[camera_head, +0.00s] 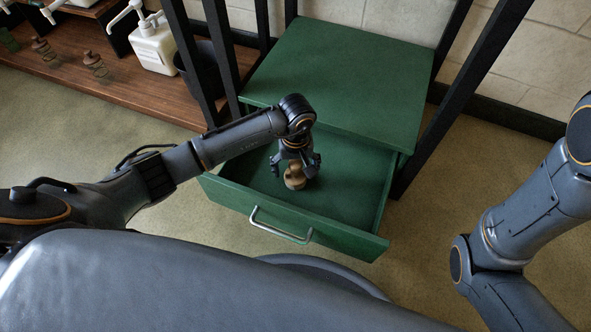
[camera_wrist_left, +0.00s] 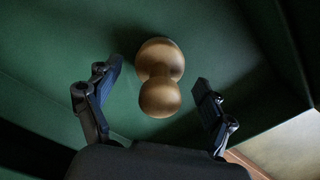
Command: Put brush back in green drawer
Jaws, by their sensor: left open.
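The green drawer (camera_head: 330,232) is pulled open from the green cabinet (camera_head: 335,85). The brush (camera_head: 294,178), with a rounded tan wooden handle, is inside the drawer area under my left gripper (camera_head: 296,166). In the left wrist view the brush (camera_wrist_left: 159,78) shows its knobbed handle against the green drawer bottom (camera_wrist_left: 60,75). My left gripper (camera_wrist_left: 155,98) is open, with one finger on each side of the brush and visible gaps to it. The brush's bristles are hidden. My right arm shows at the right, but its gripper is out of view.
The drawer's metal handle (camera_head: 281,226) sticks out at the front. Black frame posts (camera_head: 445,105) stand on both sides of the cabinet. A wooden shelf (camera_head: 125,95) at the upper left bears a white pump bottle (camera_head: 154,47) and other brushes (camera_head: 95,65). The rest of the drawer is clear.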

